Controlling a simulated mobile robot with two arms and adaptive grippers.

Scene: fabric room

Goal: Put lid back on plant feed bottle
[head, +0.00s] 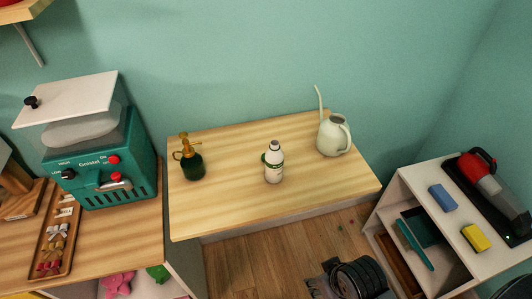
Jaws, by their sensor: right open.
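The plant feed bottle (273,167), white with a green band, stands upright near the middle of the wooden table. Its narrow top looks greyish; I cannot tell whether that is a lid or the bare neck. I cannot make out a separate lid on the table. My right gripper (322,277), dark and partly cut off, is low at the bottom edge, in front of the table and well apart from the bottle. It is open, and I see nothing in it. My left gripper is not in view.
A green and amber spray bottle (193,165) stands left of the bottle, and a pale watering can (334,136) stands behind right. A teal machine (100,158) is on the left counter. A white shelf unit (408,196) stands at right. The table's front is clear.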

